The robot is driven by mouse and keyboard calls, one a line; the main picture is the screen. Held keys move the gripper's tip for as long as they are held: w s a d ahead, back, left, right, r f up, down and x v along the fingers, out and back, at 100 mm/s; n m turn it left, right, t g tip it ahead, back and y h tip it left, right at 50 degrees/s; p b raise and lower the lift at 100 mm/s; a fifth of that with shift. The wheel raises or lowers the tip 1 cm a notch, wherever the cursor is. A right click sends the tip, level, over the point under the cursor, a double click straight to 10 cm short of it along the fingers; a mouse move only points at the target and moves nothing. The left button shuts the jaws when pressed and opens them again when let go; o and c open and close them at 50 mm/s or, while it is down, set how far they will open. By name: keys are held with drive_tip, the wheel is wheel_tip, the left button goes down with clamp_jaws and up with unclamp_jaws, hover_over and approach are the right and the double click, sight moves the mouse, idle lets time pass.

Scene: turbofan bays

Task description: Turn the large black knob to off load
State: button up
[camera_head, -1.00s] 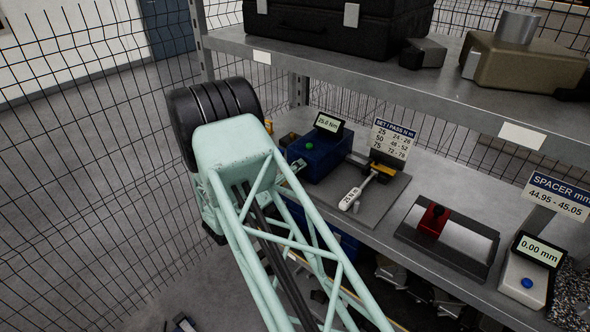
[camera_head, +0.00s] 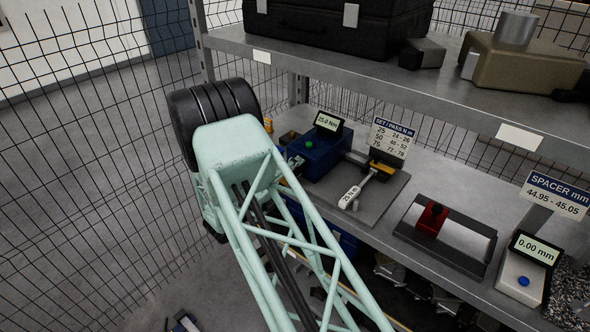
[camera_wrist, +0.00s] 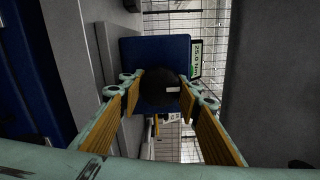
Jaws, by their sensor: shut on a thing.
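The large black knob (camera_wrist: 155,95) is round, with a small white mark on its face. In the wrist view it sits in front of a blue box (camera_wrist: 177,48). My gripper (camera_wrist: 161,80) has its teal, yellow-padded fingers on the knob's left and right sides, shut on it. In the head view the blue box (camera_head: 328,158) stands on the bench with a green button on top and a display (camera_head: 328,122) that seems to read 25.0 Nm. There the knob is hidden, and a small teal part of my gripper (camera_head: 296,162) shows at the box's left side.
A wrench-like tool (camera_head: 362,187) with a 25 N label lies right of the box, before a SET/PASS sign (camera_head: 390,137). A red-blocked fixture (camera_head: 445,235) and a 0.00 mm gauge (camera_head: 525,270) stand further right. An upper shelf (camera_head: 420,95) overhangs; wire fence is left.

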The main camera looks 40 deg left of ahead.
drive_tip(key=o, duration=0.9)
drive_tip(key=shift+m, duration=0.6)
drive_tip(key=shift+m+b, duration=0.65)
drive_tip(key=shift+m, duration=0.65)
drive_tip(key=shift+f+m+b, duration=0.1)
drive_tip(key=shift+m+b, duration=0.45)
drive_tip(key=shift+m, duration=1.35)
drive_tip(key=shift+m+b, duration=0.35)
drive_tip(key=shift+m, duration=1.55)
drive_tip(key=shift+a+m, duration=0.1)
drive_tip(key=shift+m, duration=2.1)
drive_tip(key=s, duration=1.4)
drive_tip(key=w+d+r+m+g+h, duration=0.2)
drive_tip(key=w+d+r+m, duration=0.1)
drive_tip(key=d, duration=0.7)
drive_tip(key=w+d+r+m+g+h+b, duration=0.1)
drive_tip(key=w+d+r+m+g+h, duration=0.1)
drive_tip(key=w+d, duration=0.4)
drive_tip(key=w+d+r+m+g+h+b, duration=0.1)
drive_tip(key=w+d+r+m+h, duration=0.3)
drive_tip(key=d, duration=1.1)
drive_tip(key=shift+w+r+m+g, duration=0.3)
drive_tip(key=shift+r+m, duration=0.1)
drive_tip(key=shift+r, duration=0.25)
drive_tip(key=shift+w+r+m+g, duration=0.15)
drive_tip(key=shift+r+m+g, duration=0.2)
drive_tip(key=shift+r, duration=0.3)
